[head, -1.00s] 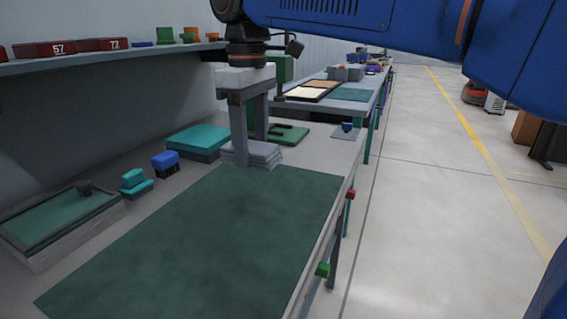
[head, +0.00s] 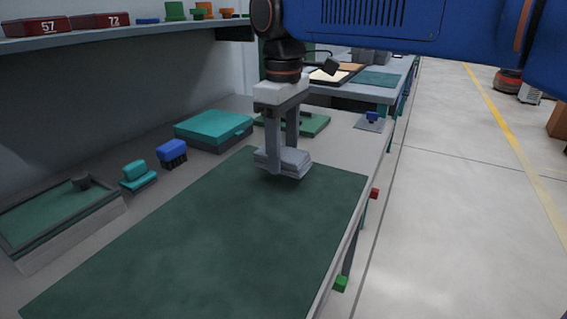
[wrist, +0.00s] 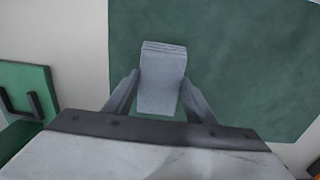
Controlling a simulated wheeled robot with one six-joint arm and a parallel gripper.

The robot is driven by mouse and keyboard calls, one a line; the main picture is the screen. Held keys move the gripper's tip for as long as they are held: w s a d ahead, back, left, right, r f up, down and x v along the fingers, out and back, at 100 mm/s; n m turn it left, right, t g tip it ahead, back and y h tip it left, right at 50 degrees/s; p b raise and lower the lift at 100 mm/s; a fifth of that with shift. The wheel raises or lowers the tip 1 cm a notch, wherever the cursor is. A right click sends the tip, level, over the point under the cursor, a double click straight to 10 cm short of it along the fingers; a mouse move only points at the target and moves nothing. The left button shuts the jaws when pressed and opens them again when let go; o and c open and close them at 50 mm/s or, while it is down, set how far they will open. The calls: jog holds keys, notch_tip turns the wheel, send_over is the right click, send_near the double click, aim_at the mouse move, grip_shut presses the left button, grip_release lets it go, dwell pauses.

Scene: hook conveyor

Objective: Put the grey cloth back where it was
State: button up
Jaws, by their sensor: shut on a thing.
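The grey cloth (head: 292,160) is a folded, layered stack. My gripper (head: 284,165) is shut on it, with one finger on each side. In the head view the cloth is over the far end of the dark green mat (head: 215,230); I cannot tell surely whether it touches the mat. In the wrist view the cloth (wrist: 162,75) sits between the two fingers (wrist: 160,95), with the green mat (wrist: 240,60) behind it.
A teal box (head: 213,127), a blue brush (head: 172,153), a teal item (head: 138,174) and a framed tray (head: 62,218) line the left side. A green board with a dark handle (head: 305,124) lies behind the gripper. The mat's middle is clear.

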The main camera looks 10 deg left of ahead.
aim_at(283, 152)
jog(key=shift+f, duration=1.55)
jog(key=shift+f, duration=0.1)
jog(key=o, duration=1.1)
jog(key=shift+o, duration=0.2)
notch_tip(283, 152, up, 12)
jog(key=shift+r, duration=0.1)
